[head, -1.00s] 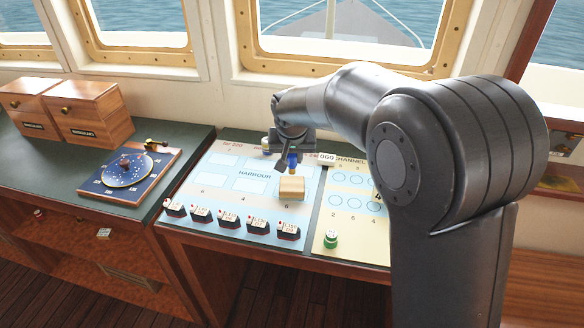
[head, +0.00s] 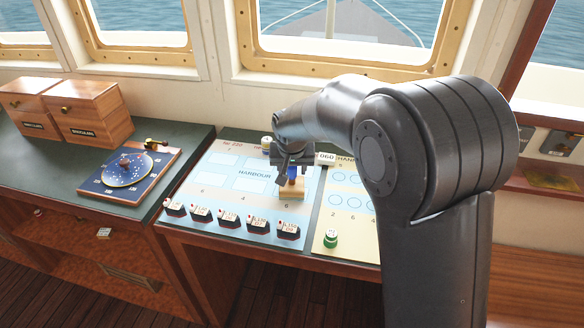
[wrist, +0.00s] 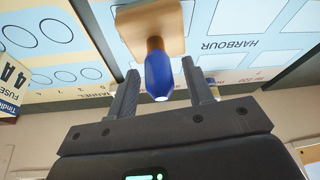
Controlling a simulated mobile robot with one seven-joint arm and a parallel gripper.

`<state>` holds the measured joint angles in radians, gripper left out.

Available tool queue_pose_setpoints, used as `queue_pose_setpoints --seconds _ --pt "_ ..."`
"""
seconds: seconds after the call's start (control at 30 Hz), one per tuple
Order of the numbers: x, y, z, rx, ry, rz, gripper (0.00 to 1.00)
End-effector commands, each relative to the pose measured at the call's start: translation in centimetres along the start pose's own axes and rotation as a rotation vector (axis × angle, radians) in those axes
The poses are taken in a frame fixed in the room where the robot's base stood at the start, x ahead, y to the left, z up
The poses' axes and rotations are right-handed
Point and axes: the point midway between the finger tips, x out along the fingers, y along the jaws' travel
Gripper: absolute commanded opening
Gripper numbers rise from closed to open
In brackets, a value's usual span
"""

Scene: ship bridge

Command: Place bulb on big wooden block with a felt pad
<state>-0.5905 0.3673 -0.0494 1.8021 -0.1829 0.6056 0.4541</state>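The bulb has a blue glass part (wrist: 159,75) and a brown base. In the wrist view it stands with its base against the pale wooden block (wrist: 150,22), the blue end toward my gripper. The bulb (head: 293,171) also shows over the block (head: 291,194) in the head view. My gripper (wrist: 158,72) has one finger on each side of the bulb, with visible gaps, so it looks open around it. In the head view my gripper (head: 290,172) is just above the block and partly hides the bulb. I cannot make out the felt pad.
The block lies on the light blue HARBOUR chart (head: 215,180). Several black-and-white labelled pieces (head: 229,223) line its front edge. A green-and-white piece (head: 331,239) is on the yellow panel to the right.

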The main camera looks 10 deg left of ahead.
Motion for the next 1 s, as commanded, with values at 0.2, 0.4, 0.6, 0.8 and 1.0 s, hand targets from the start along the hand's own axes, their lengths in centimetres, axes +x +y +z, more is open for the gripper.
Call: queue_pose_setpoints --seconds 0.2,0.4,0.6,0.8,1.0 --pt "-0.1 0.0 0.0 0.0 0.0 0.0 0.47" --pt "-1.8 -0.1 -0.2 0.0 0.003 -0.002 0.47" --pt "-6.0 -0.1 -0.2 0.0 0.004 -0.002 0.47" --pt "-9.9 0.0 -0.2 0.001 0.003 -0.001 0.47" --pt "-12.0 0.0 -0.1 0.0 0.0 0.0 0.47"
